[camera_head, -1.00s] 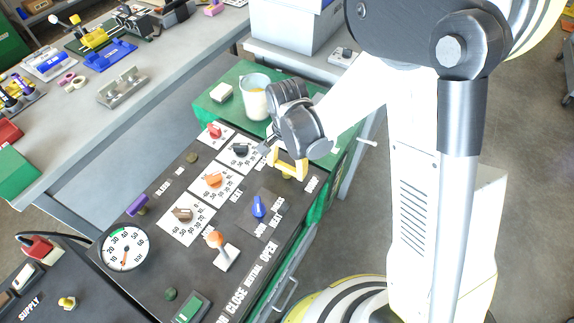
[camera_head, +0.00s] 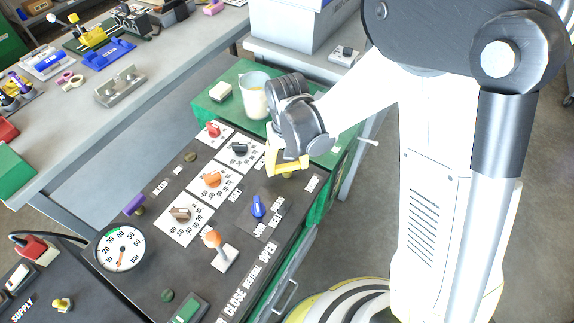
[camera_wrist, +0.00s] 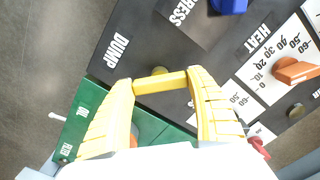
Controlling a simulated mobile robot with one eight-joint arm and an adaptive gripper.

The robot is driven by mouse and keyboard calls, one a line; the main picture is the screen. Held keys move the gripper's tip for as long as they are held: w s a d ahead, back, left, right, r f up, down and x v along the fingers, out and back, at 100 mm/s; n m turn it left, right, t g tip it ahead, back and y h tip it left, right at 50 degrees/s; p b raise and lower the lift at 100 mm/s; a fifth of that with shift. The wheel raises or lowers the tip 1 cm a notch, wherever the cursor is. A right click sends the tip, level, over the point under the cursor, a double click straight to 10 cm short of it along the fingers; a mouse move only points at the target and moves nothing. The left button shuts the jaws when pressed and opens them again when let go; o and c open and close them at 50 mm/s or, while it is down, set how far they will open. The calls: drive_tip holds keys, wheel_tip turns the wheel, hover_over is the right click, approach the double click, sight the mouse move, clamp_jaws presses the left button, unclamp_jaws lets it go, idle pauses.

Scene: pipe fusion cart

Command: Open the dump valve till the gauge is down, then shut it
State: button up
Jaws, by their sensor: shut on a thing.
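The dump valve's yellow bar handle (camera_wrist: 160,82) lies between my gripper's yellow fingers (camera_wrist: 162,92) in the wrist view, over a small brass stem and beside the DUMP label (camera_wrist: 115,52). My gripper (camera_head: 285,163) is shut on this handle at the far right corner of the panel in the head view. The fingers cover much of the handle there. The round white gauge (camera_head: 120,248) is at the panel's left, with its orange needle pointing down near the bottom of the dial. The exact reading is too small to tell.
The dark panel (camera_head: 180,262) carries a blue knob (camera_head: 257,207), an orange knob (camera_head: 212,180), a brown knob (camera_head: 180,214) and an orange-topped lever (camera_head: 213,239). A jug (camera_head: 254,97) stands on the green cart top behind my gripper.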

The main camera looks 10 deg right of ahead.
sight(287, 165)
drive_tip(key=n, duration=0.4)
drive_tip(key=shift+n+b, duration=0.3)
drive_tip(key=shift+n, duration=2)
drive_tip(key=o, duration=1.2)
wheel_tip(287, 165, up, 12)
drive_tip(key=shift+r, duration=0.1)
